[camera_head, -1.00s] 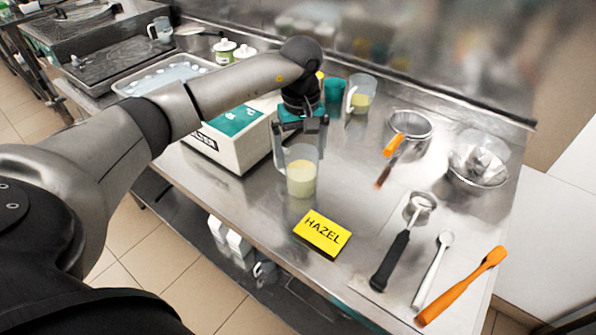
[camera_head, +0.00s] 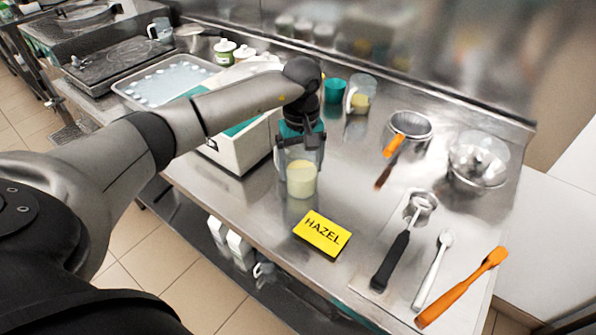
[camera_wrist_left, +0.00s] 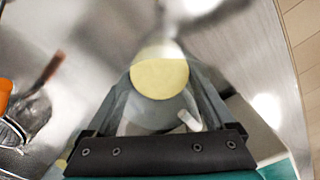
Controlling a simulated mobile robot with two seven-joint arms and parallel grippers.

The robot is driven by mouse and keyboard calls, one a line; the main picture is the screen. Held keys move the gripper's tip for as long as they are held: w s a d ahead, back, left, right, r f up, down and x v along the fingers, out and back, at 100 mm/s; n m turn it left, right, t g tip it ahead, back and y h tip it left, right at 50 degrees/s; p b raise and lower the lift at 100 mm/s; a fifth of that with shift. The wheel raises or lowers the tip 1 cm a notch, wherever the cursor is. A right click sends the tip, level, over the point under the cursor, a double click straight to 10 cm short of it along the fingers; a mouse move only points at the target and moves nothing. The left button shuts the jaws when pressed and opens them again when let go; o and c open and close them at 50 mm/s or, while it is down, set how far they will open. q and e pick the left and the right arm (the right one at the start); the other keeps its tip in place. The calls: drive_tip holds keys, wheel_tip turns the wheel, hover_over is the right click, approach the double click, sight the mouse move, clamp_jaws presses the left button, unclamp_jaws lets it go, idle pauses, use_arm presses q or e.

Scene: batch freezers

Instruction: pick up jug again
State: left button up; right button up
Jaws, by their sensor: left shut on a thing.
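The jug (camera_head: 301,181) is clear with pale yellow liquid in its lower part. It stands upright on the steel table, just behind the yellow HAZEL card (camera_head: 322,234). My left gripper (camera_head: 299,165) comes down over the jug from above and is shut on its upper part, one finger on each side. In the left wrist view the pale yellow liquid (camera_wrist_left: 159,79) shows between the fingers, and the rim is partly hidden by the gripper. My right gripper is not in view.
Behind stand a second jug (camera_head: 360,95) with yellow liquid and a teal cup (camera_head: 334,89). A white scale (camera_head: 240,146) is close on the left. A sieve (camera_head: 410,124), metal bowls (camera_head: 478,162), a black-handled scoop (camera_head: 396,250) and an orange spatula (camera_head: 462,288) lie to the right.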

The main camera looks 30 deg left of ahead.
use_arm(q)
clamp_jaws()
drive_tip(key=shift+r, duration=0.2)
